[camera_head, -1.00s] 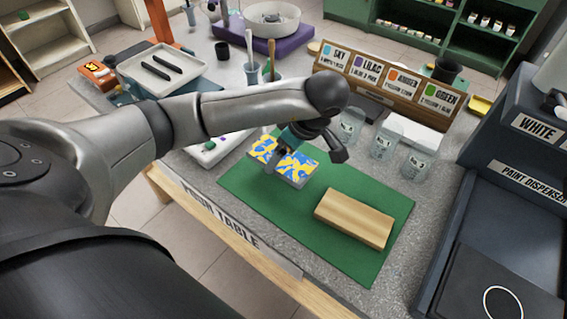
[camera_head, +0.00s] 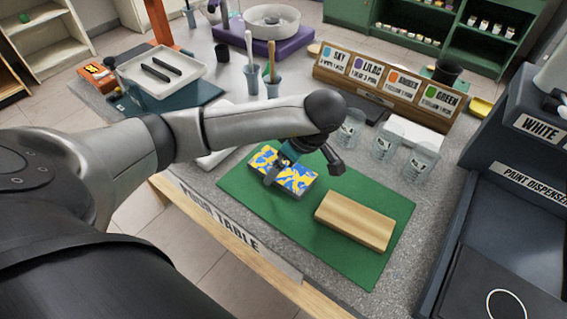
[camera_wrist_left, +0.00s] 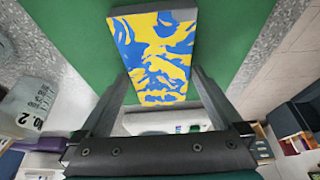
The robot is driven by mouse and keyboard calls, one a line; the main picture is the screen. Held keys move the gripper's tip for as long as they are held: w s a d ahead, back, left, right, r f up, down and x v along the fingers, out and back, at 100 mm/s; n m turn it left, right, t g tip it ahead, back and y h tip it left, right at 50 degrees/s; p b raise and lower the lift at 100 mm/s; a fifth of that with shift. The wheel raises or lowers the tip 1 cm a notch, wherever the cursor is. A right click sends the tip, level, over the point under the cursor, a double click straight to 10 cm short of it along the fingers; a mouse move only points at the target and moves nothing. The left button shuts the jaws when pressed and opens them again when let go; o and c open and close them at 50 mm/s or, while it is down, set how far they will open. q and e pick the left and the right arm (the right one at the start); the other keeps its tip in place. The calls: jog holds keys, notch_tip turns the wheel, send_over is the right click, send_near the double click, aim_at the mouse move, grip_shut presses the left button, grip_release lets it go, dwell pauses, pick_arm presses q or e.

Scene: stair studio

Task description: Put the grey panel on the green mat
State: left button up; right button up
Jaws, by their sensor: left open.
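The grey panel (camera_head: 295,185) shows grey edges and a top face covered in a yellow and blue pattern. It lies flat over the back-left part of the green mat (camera_head: 280,225) and appears to rest on it. In the left wrist view the panel (camera_wrist_left: 155,50) reaches between the finger tips, over green. My left gripper (camera_wrist_left: 161,76) is open, with one finger on each side of the panel's near end. In the head view my left gripper (camera_head: 278,170) is at the panel, partly hiding its top. My right gripper is in neither view.
A wooden block (camera_head: 355,220) lies on the mat's right part. Clear numbered cups (camera_head: 384,140) and a labelled wooden rack (camera_head: 385,90) stand behind. The dark paint dispenser (camera_head: 520,180) borders the right. The mat's front-left part is free.

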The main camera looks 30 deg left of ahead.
pick_arm(q)
jog(key=p+v, duration=0.4)
jog(key=v, duration=0.8)
